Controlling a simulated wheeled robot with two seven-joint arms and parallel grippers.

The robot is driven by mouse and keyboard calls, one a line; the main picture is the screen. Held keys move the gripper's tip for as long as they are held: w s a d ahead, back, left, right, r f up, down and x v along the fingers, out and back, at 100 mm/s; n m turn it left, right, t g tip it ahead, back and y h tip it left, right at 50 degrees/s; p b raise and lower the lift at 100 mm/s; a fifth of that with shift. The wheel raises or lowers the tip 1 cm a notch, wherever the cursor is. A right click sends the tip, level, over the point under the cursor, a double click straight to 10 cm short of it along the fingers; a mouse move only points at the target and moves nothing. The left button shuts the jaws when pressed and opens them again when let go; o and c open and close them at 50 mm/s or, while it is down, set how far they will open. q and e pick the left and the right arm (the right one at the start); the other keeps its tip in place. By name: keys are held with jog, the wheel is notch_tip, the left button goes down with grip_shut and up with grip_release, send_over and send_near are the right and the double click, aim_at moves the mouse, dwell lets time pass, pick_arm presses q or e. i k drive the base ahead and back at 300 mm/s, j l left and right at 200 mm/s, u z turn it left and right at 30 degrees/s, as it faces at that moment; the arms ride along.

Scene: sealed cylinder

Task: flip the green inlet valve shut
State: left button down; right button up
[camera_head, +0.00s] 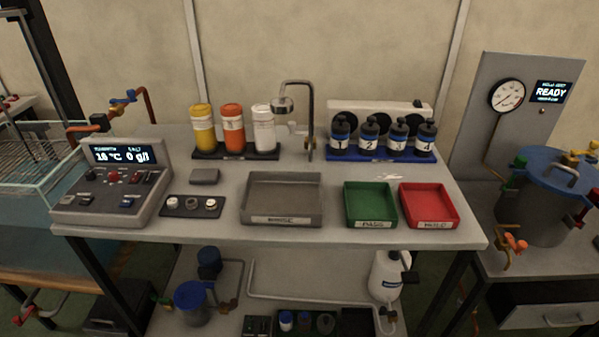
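A sealed cylinder (528,215) with a blue lid (556,172) stands on a side table at the right edge. A small green valve handle (520,161) shows at the lid's left rim; it is too small to tell whether it is open or shut. A yellow valve (571,158) sits at the back of the lid. A red handle (581,218) is on the cylinder's right side, partly cut by the frame edge. An orange valve (513,243) is low at the cylinder's left. Neither of my grippers is in view.
A grey panel with a gauge (507,95) and a READY display (554,92) stands behind the cylinder. The central bench (330,234) holds a grey tray (282,219), green tray (371,221), red tray (435,223), bottles and a control box (112,190). A gap separates the tables.

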aim_at(153, 295)
jog(key=u, duration=1.2)
